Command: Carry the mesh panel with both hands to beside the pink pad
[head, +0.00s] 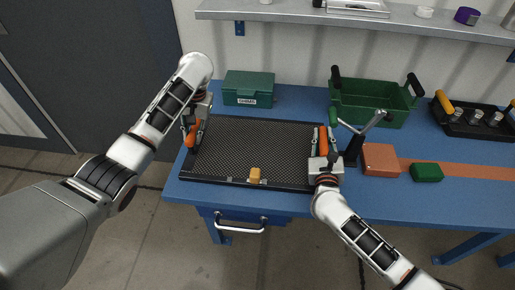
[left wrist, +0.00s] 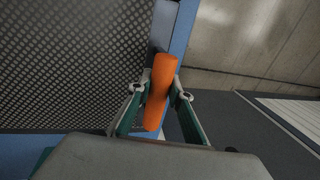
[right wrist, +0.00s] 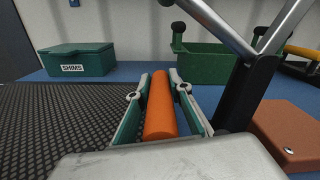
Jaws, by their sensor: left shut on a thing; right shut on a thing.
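The mesh panel (head: 250,145) is a dark perforated sheet in a black frame with an orange handle at each side. It is level at the left part of the blue table; whether it touches the table I cannot tell. My left gripper (head: 194,131) is shut on the left orange handle (left wrist: 160,92). My right gripper (head: 323,147) is shut on the right orange handle (right wrist: 160,105). No clearly pink pad shows; a flat salmon-orange strip (head: 465,171) lies on the right of the table, beside a salmon-orange block (head: 380,159).
A small yellow-orange block (head: 255,175) is at the panel's front edge. A green SHIMS box (head: 248,86) stands behind. A dark stand with a metal lever (head: 372,124) is close right of my right gripper. Further right are a green crate (head: 370,103), a green block (head: 427,172) and a black caddy (head: 470,125).

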